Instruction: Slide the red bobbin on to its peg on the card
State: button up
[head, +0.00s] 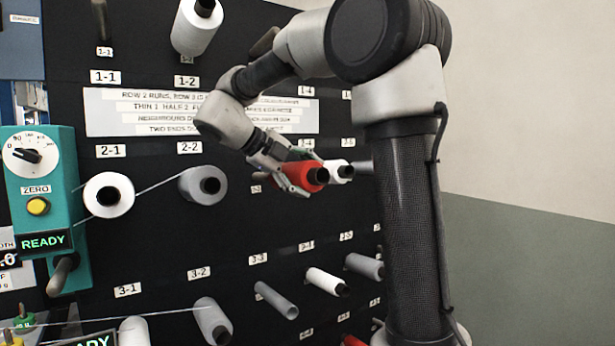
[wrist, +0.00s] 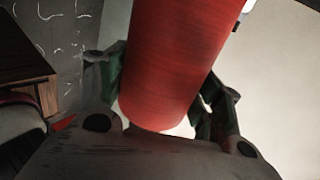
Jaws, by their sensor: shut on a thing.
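The red bobbin (head: 303,176) is in my gripper (head: 290,180), in front of the black card (head: 150,255). Its dark-cored end faces right and toward the camera. In the wrist view the red bobbin (wrist: 172,70) fills the space between the two green-padded fingers (wrist: 160,95). It looks clear of any peg, but its far end is hidden.
A white bobbin (head: 340,171) sits close to the right of the red one. Grey and white bobbins (head: 203,184) fill other pegs, some with threads running left. A teal box (head: 40,190) with a dial stands at left. Plain wall is at right.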

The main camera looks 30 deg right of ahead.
jog(key=shift+w+f, duration=0.15)
jog(key=shift+w, duration=1.05)
jog(key=shift+w+a+f, duration=0.1)
jog(key=shift+w+f, duration=0.1)
jog(key=shift+w, duration=1.05)
jog(key=shift+w+f, duration=0.15)
jog(key=shift+w, duration=1.15)
jog(key=shift+w+a+f, duration=0.1)
jog(key=shift+w+f, duration=0.1)
jog(key=shift+w, duration=1)
jog(key=shift+w+f, duration=0.15)
jog(key=shift+w, duration=1.4)
jog(key=o, duration=1.9)
jog(key=shift+c, duration=0.2)
